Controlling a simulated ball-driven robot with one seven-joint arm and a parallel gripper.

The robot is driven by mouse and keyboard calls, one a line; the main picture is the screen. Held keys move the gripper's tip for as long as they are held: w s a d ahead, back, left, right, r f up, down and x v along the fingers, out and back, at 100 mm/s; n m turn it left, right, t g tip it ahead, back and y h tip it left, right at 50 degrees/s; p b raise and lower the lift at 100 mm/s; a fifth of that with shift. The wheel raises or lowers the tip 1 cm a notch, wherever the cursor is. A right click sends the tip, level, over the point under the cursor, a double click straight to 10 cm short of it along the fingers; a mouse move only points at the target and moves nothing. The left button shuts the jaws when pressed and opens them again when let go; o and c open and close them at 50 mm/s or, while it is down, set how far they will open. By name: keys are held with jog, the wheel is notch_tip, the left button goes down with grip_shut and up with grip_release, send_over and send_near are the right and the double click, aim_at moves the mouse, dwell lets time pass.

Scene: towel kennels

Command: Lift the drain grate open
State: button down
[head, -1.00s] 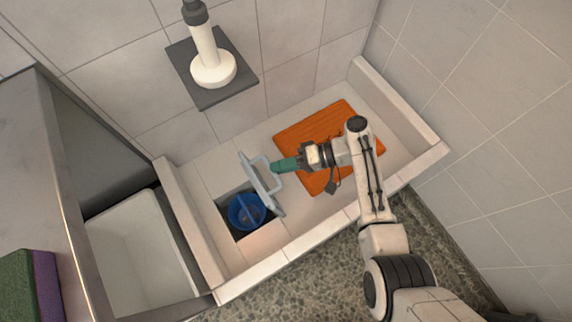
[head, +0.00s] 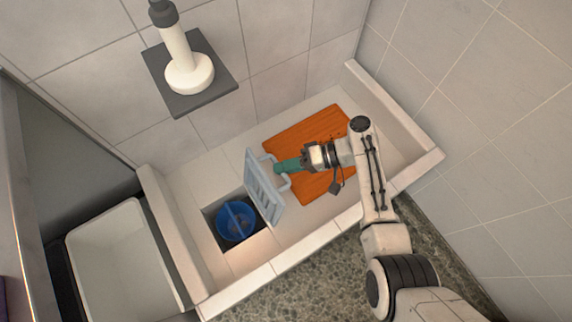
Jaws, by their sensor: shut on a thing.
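The drain grate (head: 261,187) is a pale grey-blue slatted plate in the head view. It stands tilted up at the right edge of the square drain opening (head: 212,212), with its handle on the right side. My gripper (head: 284,167), with green fingers, is shut on the grate's handle from the right. The fingertips partly hide the handle. A blue round basket (head: 235,222) with a bar across it sits in the uncovered opening.
An orange slatted mat (head: 312,140) lies in the raised-rim basin (head: 205,165) under my arm. A white tub (head: 120,262) stands to the left. A white cylindrical device (head: 187,68) is on a dark wall plate behind. Tiled walls close off the back and right.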

jog(key=c, duration=1.1)
grip_release()
jog(key=shift+s+a+f, duration=0.2)
jog(key=shift+s+f, duration=0.45)
jog(key=shift+w+r, duration=0.1)
jog(key=shift+w+d+r, duration=0.15)
jog(key=p+v, duration=0.1)
jog(key=v, duration=0.9)
jog(key=shift+d+r, duration=0.15)
jog(key=shift+d, duration=0.2)
